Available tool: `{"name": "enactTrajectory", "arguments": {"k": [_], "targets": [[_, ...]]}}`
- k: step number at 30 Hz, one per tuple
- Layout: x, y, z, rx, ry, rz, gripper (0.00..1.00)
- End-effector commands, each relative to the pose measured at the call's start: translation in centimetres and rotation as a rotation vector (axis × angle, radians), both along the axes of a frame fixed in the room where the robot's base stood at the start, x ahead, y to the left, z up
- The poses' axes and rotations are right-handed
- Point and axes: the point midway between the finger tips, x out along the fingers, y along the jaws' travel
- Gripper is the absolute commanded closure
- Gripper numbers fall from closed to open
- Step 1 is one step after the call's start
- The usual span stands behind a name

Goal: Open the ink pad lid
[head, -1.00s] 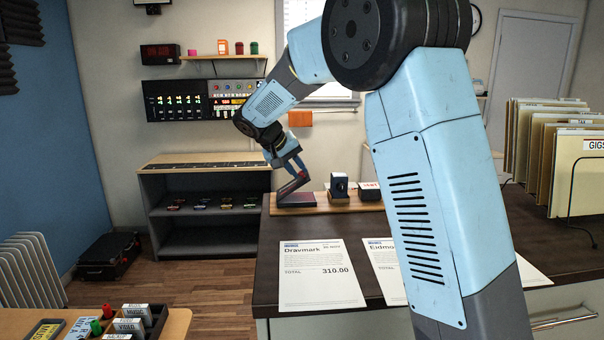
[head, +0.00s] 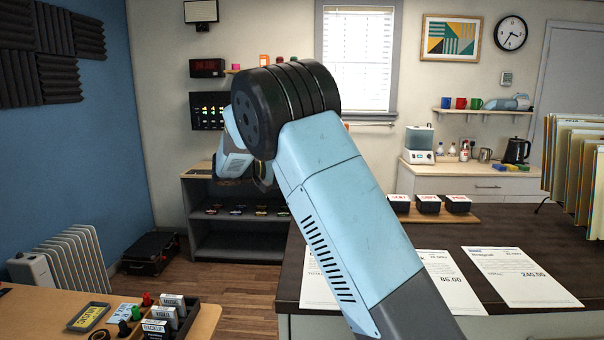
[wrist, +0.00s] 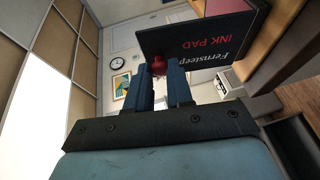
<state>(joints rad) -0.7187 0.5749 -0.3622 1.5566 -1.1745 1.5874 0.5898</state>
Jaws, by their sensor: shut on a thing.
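In the wrist view, the ink pad lid (wrist: 205,38) is a dark panel with red "INK PAD" and white lettering. It stands at an angle just beyond my fingertips. A small red knob (wrist: 159,65) shows at its near edge. My gripper (wrist: 160,72) has two blue fingers, shut on this knob. In the head view my own arm hides the gripper, the lid and the pad's base. I cannot tell from these frames how wide the lid stands open.
On the dark desk (head: 510,228), several paper sheets (head: 515,276) lie in front. Black boxes with red labels (head: 428,204) stand on a wooden board (head: 484,214). Upright folders (head: 575,165) are at the right. A side table with an organizer (head: 170,316) is at the lower left.

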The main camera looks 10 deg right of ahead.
Motion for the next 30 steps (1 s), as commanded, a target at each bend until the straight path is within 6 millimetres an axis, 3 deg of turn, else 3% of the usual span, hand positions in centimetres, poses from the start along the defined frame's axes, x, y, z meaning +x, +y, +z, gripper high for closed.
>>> {"name": "enactTrajectory", "arguments": {"k": [22, 23, 30], "targets": [[0.08, 0.79, -0.74, -0.078, 0.025, -0.003, 1.0], [0.07, 0.79, -0.75, -0.077, 0.025, -0.003, 0.76], [0.12, 0.74, -0.56, -0.078, 0.022, -0.002, 0.53]]}}
